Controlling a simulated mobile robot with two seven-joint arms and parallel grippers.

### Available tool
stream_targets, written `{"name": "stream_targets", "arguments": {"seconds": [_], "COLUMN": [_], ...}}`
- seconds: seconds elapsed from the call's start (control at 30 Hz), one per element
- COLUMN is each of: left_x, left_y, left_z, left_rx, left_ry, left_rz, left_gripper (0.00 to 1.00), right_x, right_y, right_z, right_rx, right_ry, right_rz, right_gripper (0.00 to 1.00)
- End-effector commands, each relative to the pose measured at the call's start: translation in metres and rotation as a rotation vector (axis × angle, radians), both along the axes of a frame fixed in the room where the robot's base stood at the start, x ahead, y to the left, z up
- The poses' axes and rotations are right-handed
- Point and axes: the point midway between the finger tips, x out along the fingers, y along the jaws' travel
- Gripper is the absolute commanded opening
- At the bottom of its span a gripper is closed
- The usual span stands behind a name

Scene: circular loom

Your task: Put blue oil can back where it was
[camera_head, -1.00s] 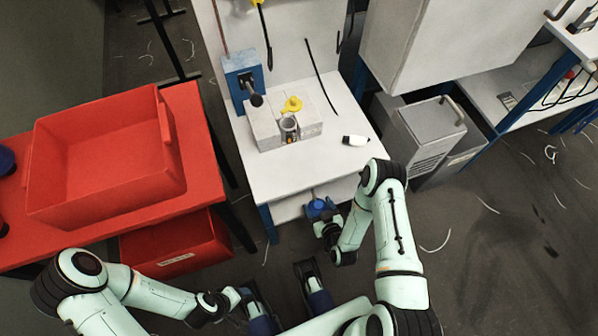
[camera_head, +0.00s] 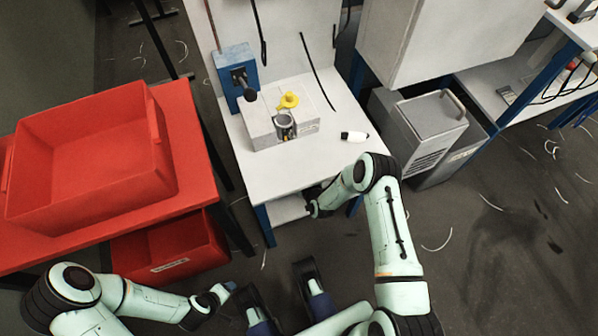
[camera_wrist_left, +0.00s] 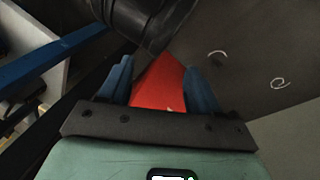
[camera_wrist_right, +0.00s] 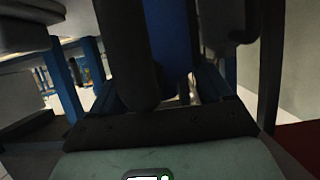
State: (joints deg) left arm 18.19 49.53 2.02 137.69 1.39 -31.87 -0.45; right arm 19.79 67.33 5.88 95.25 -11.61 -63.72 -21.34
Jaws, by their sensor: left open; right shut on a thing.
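The blue oil can (camera_wrist_right: 172,40) fills the middle of the right wrist view; only part of its blue body shows, beside a dark cylinder. My right gripper (camera_wrist_right: 165,88) is shut on it. In the head view, my right forearm reaches in under the front edge of the white table (camera_head: 345,170), toward the lower shelf (camera_head: 288,212), and the can and right fingertips are hidden there. Whether the can touches the shelf cannot be told. My left gripper (camera_wrist_left: 162,85) is open and empty, low at the front left, away from the table.
A grey block (camera_head: 262,128) with a metal cup and yellow part (camera_head: 288,100) stands on the table. A small white bottle (camera_head: 353,135) lies near it. A red table holding a red bin (camera_head: 90,170) is at left, another red bin (camera_head: 170,250) below. A grey cabinet (camera_head: 430,125) stands right.

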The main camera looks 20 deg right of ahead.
Motion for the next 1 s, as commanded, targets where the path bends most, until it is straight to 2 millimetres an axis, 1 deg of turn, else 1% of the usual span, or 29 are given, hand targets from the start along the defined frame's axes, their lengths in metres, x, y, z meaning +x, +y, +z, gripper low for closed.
{"name": "stream_targets", "arguments": {"seconds": [0.03,0.1,0.33,0.5,0.53,0.57,0.6,0.8,0.9,1.0], "left_x": [0.005,0.009,0.009,0.012,0.012,0.012,0.012,0.012,0.009,0.003], "left_y": [0.003,0.005,0.005,0.006,0.006,0.006,0.006,0.006,0.004,0.001], "left_z": [-0.007,-0.008,-0.006,-0.009,-0.009,-0.009,-0.009,-0.008,-0.005,0.000], "left_rx": [0.007,0.012,0.012,0.015,0.016,0.016,0.016,0.015,0.012,0.003], "left_ry": [-0.013,-0.023,-0.024,-0.031,-0.032,-0.032,-0.032,-0.031,-0.024,-0.008], "left_rz": [0.006,0.011,0.010,0.013,0.013,0.013,0.013,0.013,0.010,0.002], "left_gripper": [0.63,0.63,0.63,0.63,0.63,0.63,0.63,0.63,0.63,0.63], "right_x": [0.000,0.001,0.001,0.001,0.000,0.000,0.000,0.000,0.000,-0.012], "right_y": [0.000,0.000,0.000,0.000,0.000,0.000,0.000,0.000,0.000,0.001], "right_z": [-0.012,-0.016,-0.014,-0.018,-0.018,-0.018,-0.018,-0.017,-0.013,-0.008], "right_rx": [0.000,-0.001,-0.001,-0.001,0.000,-0.001,0.000,0.000,0.000,-0.001], "right_ry": [-0.001,-0.003,-0.005,-0.005,-0.002,-0.002,-0.002,-0.003,-0.003,0.000], "right_rz": [-0.001,-0.001,0.000,0.000,0.000,0.000,0.000,0.000,0.000,0.001], "right_gripper": [0.32,0.32,0.32,0.32,0.85,0.95,1.00,1.00,1.00,1.00]}}
